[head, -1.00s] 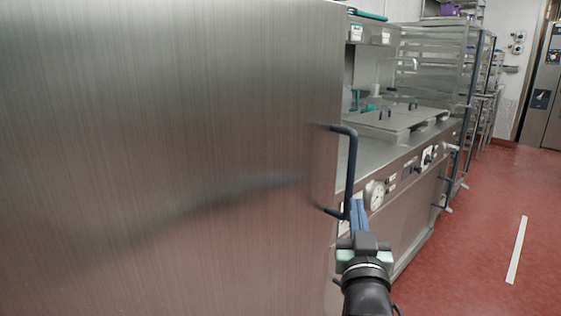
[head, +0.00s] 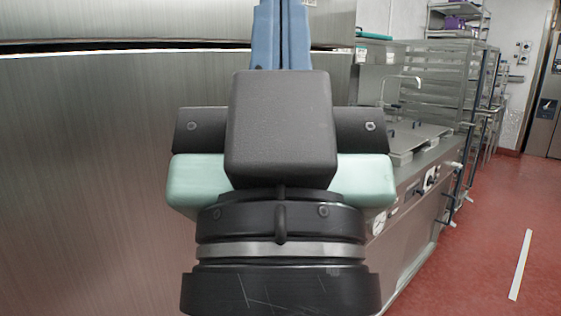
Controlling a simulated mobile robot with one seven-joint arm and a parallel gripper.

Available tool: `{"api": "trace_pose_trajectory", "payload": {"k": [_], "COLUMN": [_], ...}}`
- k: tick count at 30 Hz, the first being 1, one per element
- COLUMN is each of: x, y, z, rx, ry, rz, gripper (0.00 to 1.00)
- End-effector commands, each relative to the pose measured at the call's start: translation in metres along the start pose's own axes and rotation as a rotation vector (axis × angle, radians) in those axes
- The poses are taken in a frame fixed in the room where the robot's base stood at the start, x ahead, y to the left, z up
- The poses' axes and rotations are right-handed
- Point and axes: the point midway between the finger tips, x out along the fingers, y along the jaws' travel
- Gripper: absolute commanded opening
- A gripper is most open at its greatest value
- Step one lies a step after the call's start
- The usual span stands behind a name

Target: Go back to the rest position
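My gripper (head: 281,35) is large in the middle of the head view, pointing up and away from me. Its two blue fingers lie side by side with only a thin dark line between them, and nothing shows between them. The fingers run to the top edge of the picture, so their tips may be cut off. Its dark body and pale green sides hide part of the steel behind. A large brushed-steel front (head: 90,180) fills the left side, with a curved seam near its top and another steel panel (head: 120,20) above it. No handle shows on it.
A steel counter unit (head: 410,205) with dials, a tap and lids stands to the right. Wire racks (head: 440,80) stand behind it. The red floor (head: 480,250) at the right is open, with a white stripe (head: 520,265) on it.

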Motion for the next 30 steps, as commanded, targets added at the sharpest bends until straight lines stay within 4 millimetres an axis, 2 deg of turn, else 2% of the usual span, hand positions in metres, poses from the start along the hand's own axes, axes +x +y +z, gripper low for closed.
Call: {"api": "trace_pose_trajectory", "payload": {"k": [1, 18, 24, 30], "x": [0.022, 0.146, 0.167, 0.169], "y": [0.0, -0.001, -0.001, -0.001], "z": [-0.021, -0.137, -0.157, -0.159], "rx": [0.0, 0.001, 0.001, 0.001], "ry": [0.0, -0.001, -0.001, -0.001], "rz": [0.0, -0.002, -0.002, -0.002], "gripper": [0.0, 0.0, 0.0, 0.0]}}
